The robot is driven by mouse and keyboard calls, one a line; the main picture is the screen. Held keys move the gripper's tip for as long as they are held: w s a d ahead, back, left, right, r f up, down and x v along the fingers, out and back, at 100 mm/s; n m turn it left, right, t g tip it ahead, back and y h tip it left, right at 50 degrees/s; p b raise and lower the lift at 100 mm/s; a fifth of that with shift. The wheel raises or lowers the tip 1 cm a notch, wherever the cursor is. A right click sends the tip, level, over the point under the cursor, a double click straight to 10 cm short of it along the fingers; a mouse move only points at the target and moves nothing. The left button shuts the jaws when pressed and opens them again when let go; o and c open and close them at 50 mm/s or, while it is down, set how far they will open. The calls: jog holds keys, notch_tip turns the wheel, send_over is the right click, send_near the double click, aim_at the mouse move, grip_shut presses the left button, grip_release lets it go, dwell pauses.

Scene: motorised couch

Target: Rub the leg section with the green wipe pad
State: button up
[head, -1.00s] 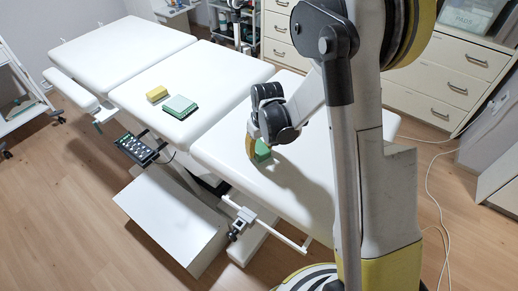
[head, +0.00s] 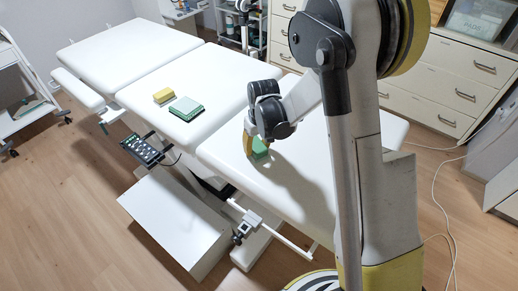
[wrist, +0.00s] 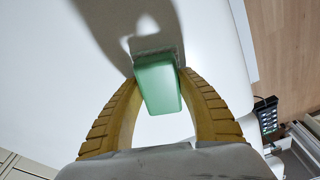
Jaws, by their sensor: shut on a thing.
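The green wipe pad (head: 261,148) is held between the yellow fingers of my gripper (head: 254,146). In the wrist view the pad (wrist: 158,84) sits between the fingertips (wrist: 160,80), with its far end at the white surface. I take the near white couch section (head: 290,190) to be the leg section. My gripper is low over it, left of its middle, near the gap to the middle section. The pad looks down on or very close to the surface; its underside is hidden.
On the middle section (head: 215,88) lie a yellow block (head: 164,95) and another green block (head: 186,107). A hand control (head: 147,150) hangs at the couch's left side. A white side rail (head: 280,236) is at the near edge. Drawer cabinets (head: 440,85) stand behind.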

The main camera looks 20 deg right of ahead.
jog(key=shift+w+a, duration=0.5)
jog(key=shift+w, duration=0.15)
notch_tip(320, 180, up, 4)
jog(key=shift+s+f+p, duration=0.1)
jog(key=shift+f+p, duration=0.15)
jog(key=shift+p, duration=0.6)
jog(key=shift+r+p, duration=0.5)
jog(key=shift+r, duration=0.15)
jog(key=shift+r+p, duration=1.05)
jog(key=shift+r, duration=0.65)
